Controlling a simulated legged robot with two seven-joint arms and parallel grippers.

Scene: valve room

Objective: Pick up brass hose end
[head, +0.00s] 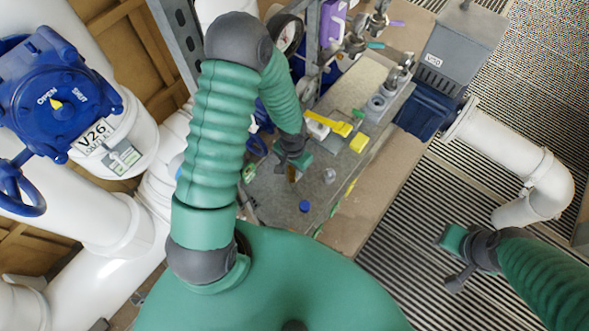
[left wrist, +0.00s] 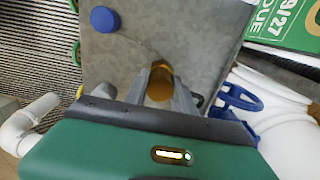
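The brass hose end (left wrist: 160,88) shows in the left wrist view as a golden-brown piece between the two grey fingers of my left gripper (left wrist: 160,80). The fingers stand on either side of it, over the grey bench top; whether they press on it I cannot tell. In the head view my left gripper (head: 291,170) points down at the bench, with a small bit of brown at its tips, mostly hidden by my arm. My right gripper (head: 447,258) hangs at the lower right over the grating, away from the bench; its finger opening is unclear.
The grey bench top (head: 323,195) carries a blue cap (head: 305,206), a yellow block (head: 359,142) and a yellow tool (head: 333,124). A gauge (head: 287,34) and metal fittings stand behind. A blue valve (head: 58,95) on white pipes is at left. Floor grating (head: 400,265) lies right.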

